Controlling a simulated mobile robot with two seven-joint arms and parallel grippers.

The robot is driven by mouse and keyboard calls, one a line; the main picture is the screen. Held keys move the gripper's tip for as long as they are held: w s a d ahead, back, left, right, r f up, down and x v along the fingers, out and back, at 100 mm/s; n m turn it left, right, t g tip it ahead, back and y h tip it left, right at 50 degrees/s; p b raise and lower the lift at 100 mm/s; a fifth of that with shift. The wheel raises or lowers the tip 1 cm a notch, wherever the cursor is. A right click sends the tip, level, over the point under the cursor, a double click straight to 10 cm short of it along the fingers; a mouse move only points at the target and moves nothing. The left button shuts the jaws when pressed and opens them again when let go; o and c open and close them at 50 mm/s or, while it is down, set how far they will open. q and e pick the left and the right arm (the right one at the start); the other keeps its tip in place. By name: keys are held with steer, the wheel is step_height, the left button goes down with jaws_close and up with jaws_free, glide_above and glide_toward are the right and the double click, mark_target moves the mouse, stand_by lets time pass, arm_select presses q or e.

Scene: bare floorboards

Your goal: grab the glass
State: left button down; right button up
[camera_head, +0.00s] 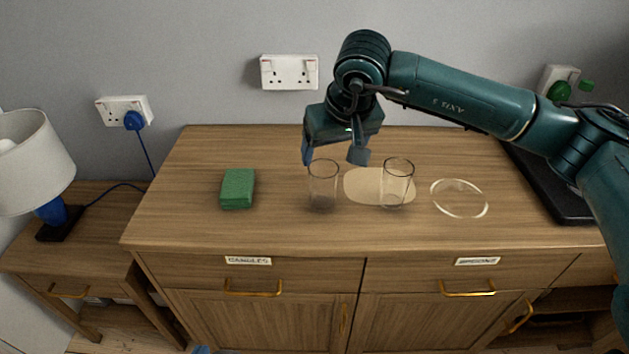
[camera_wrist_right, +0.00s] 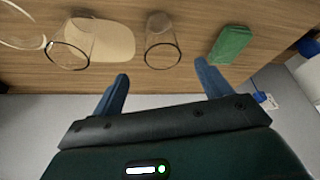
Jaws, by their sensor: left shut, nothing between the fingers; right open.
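Two clear glasses stand upright on the wooden cabinet top. The left glass (camera_head: 323,187) also shows in the right wrist view (camera_wrist_right: 163,42), ahead of the gap between my fingers. Whether a finger touches the rim I cannot tell.
A green sponge-like block (camera_head: 237,188) lies left of the glasses. A clear round dish (camera_head: 459,198) lies to their right. A black tray (camera_head: 558,185) is at the far right. A lamp (camera_head: 35,165) stands on a lower side table. The cabinet top's front strip is clear.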

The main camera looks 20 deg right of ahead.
mark_target(322, 182)
steer(key=p+x, duration=0.1)
steer(key=x, duration=1.1)
steer(key=shift+a+f, duration=0.15)
steer(key=shift+f, duration=0.25)
steer(key=c, duration=1.2)
steer(key=shift+r, duration=0.1)
